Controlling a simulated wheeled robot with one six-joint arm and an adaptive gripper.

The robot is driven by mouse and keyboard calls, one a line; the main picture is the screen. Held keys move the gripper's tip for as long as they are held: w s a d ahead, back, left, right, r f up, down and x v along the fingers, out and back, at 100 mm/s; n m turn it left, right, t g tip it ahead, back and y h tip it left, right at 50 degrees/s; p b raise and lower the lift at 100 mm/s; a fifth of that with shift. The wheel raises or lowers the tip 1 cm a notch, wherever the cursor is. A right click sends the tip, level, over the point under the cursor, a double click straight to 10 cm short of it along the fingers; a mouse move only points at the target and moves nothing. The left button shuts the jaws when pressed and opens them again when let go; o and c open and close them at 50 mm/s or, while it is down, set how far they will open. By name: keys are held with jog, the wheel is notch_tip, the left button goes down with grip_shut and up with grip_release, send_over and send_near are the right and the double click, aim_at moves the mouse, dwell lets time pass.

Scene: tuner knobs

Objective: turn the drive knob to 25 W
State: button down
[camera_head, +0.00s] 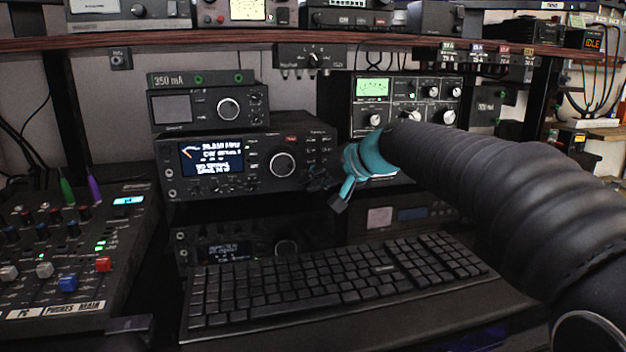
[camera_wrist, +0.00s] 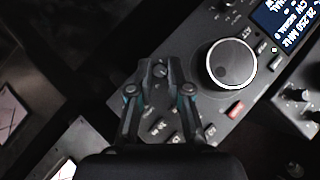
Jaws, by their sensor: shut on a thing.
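The drive knob, as I take it, is the small dark knob (camera_wrist: 159,71) near the corner of the black radio's front panel in the wrist view. Its label and pointer are too small to read. My gripper (camera_wrist: 158,75) is shut on it, with a fingertip on each side. In the head view my gripper (camera_head: 338,187) reaches in from the right to the radio's right end, and the knob there is hard to make out. The radio (camera_head: 210,189) has a lit display (camera_head: 211,157) and a large tuning knob (camera_head: 282,165), also in the wrist view (camera_wrist: 231,64).
A tuner (camera_head: 405,92) with a green-lit meter and several knobs stands behind my arm. A smaller unit (camera_head: 209,106) sits on the radio. A keyboard (camera_head: 330,277) lies below, a mixer (camera_head: 60,250) stands at left, and a shelf (camera_head: 230,42) runs above.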

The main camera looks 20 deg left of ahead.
jog(key=c, duration=1.1)
grip_release()
jog(key=v, duration=1.2)
jog(key=shift+f, duration=0.1)
